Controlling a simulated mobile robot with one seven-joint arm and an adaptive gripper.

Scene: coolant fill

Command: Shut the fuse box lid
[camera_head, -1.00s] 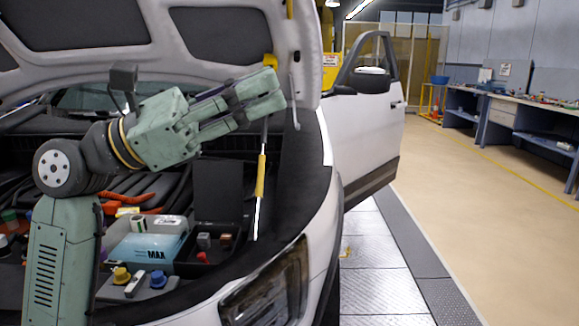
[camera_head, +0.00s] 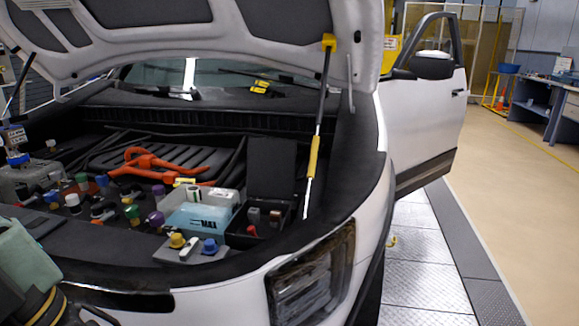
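The fuse box (camera_head: 285,222) is a black open box at the right side of the engine bay, beside the blue MAX container. Its dark square lid (camera_head: 271,168) stands upright at the box's back edge, so the box is open. Small red, grey and brown blocks show inside it. My gripper is out of view. Only a green and black part of my arm shows at the lower left corner, well apart from the box.
A blue MAX container (camera_head: 198,217) stands just left of the fuse box. A yellow-sleeved hood strut (camera_head: 313,157) rises close to its right. Orange pliers-like handles (camera_head: 150,163) and several coloured caps lie left. The raised hood (camera_head: 190,45) hangs above.

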